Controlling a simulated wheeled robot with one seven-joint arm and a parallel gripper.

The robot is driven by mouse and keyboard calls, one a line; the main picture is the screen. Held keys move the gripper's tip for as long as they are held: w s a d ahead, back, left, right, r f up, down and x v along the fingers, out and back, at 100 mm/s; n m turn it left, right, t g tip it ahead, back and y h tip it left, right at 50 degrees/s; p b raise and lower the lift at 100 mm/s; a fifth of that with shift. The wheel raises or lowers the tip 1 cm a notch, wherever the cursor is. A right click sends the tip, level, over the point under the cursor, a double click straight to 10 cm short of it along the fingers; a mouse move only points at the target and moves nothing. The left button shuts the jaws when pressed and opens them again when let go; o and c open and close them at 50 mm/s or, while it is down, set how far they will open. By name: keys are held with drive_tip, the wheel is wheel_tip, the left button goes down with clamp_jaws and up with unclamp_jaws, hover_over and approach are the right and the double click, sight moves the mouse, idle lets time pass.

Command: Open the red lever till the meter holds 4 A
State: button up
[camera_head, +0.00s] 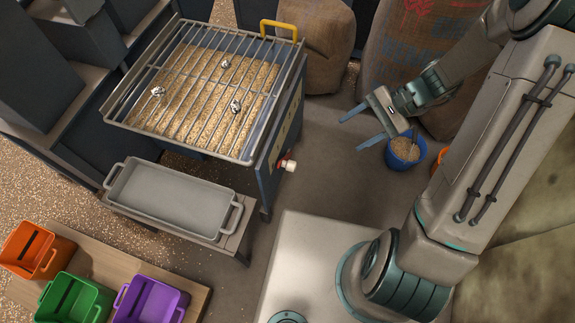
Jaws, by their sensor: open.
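A white knob with a red part behind it (287,165) sticks out from the right side of the blue hopper (266,180); it may be the red lever, but its setting is too small to tell. I cannot make out a meter or a reading. A pale strip runs along the hopper's side above the knob, with its marks unreadable. My gripper (351,134) is open and empty, to the right of the knob and apart from it. Its two blue-grey fingers point left.
A barred grate (178,109) covers grain, with several shiny lumps on the bars. A grey tray (166,220) stands in front. Orange (22,262), green (88,292) and purple (168,294) bins sit lower left. A blue grain bucket (406,163) and sacks stand near my gripper.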

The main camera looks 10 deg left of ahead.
drive_tip(key=w+a+f+m+t+y+b, duration=0.1)
drive_tip(key=w+a+f+m+y+b, duration=0.2)
drive_tip(key=f, duration=0.7)
drive_tip(key=f+m+y+b, duration=0.3)
drive_tip(key=f+b, duration=0.2)
drive_tip(key=f, duration=0.5)
drive_tip(key=m+t+y+b, duration=0.3)
drive_tip(key=m+t+b, duration=0.2)
drive_tip(key=m+b, duration=0.1)
approach(286, 164)
drive_tip(key=a+b, duration=0.1)
drive_tip(key=a, duration=0.5)
drive_tip(key=w+a+f+b, duration=0.1)
drive_tip(key=a, duration=0.2)
drive_tip(key=shift+a+f+b, duration=0.1)
drive_tip(key=shift+a+b, duration=0.2)
drive_tip(key=shift+a, duration=0.1)
drive_tip(key=shift+m+t, duration=0.3)
drive_tip(key=c, duration=1.2)
